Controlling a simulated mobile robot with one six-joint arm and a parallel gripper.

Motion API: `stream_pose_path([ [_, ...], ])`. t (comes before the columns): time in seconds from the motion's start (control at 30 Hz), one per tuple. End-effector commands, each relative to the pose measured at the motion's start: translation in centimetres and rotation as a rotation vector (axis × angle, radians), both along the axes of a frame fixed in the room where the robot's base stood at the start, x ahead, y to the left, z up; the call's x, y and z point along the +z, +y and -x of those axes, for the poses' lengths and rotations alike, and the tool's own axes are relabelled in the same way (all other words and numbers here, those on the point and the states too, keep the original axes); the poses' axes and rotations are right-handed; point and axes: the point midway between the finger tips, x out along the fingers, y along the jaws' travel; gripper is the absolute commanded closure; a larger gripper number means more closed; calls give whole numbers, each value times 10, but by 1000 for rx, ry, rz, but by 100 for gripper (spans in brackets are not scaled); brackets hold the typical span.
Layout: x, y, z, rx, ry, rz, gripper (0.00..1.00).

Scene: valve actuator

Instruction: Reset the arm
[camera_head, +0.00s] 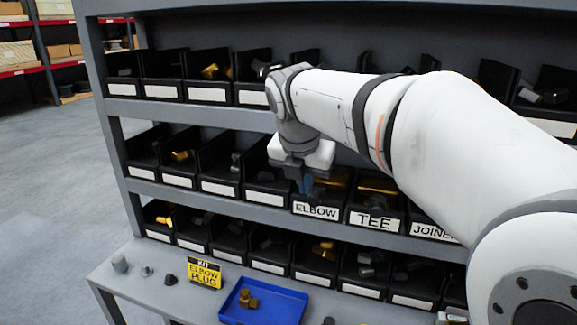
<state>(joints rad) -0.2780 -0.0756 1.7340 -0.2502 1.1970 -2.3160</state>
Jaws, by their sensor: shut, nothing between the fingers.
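My white arm reaches in from the right, in front of the shelf rack. My gripper (306,185) points down just above the front of the bin labelled ELBOW (316,210) on the middle shelf. It is shut and holds nothing. The fingertips are small and dark against the bin, so I cannot tell whether they touch it. The bin labelled TEE (374,220) and the bin labelled JOINER (433,232) stand to its right, partly behind my arm.
Black bins fill three grey shelves (235,208). On the bench (135,288) stand a blue tray (285,305) with a brass fitting (247,299), a yellow KIT card (204,273) reading ELBOW PLUG, and several small grey parts. Open floor (50,190) lies at left.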

Motion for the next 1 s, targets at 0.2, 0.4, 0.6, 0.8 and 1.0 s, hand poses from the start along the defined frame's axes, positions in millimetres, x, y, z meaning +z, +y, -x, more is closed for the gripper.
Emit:
stream_pose_path([
  [0.2,-24,-24,38,-458,-47,-190,100],
  [0.4,-53,-43,79,-969,-90,-390,100],
  [0.6,-85,-58,121,-1490,-126,-577,100],
  [0.8,-120,-69,162,-2007,-156,-745,100],
  [1.0,-145,-73,189,-2379,-174,-854,100],
])
